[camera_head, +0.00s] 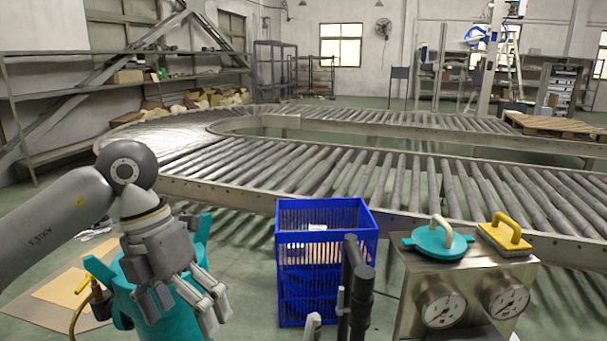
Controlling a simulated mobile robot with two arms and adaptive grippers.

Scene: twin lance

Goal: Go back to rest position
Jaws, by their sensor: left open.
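My left arm comes in from the left, and its gripper (188,305) points down with the fingers spread apart. It appears empty. It hangs in front of a teal vessel (205,230) and hides much of it; I cannot tell whether they touch. A yellow-handled valve (88,284) with a hose is at the vessel's left side. My right gripper cannot be made out.
A blue crate (325,207) stands right of my left gripper, behind a dark upright post (358,300). A steel box with gauges (440,301) carries a teal lid (438,242) and a yellow-handled block (507,237). A roller conveyor (380,175) spans behind.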

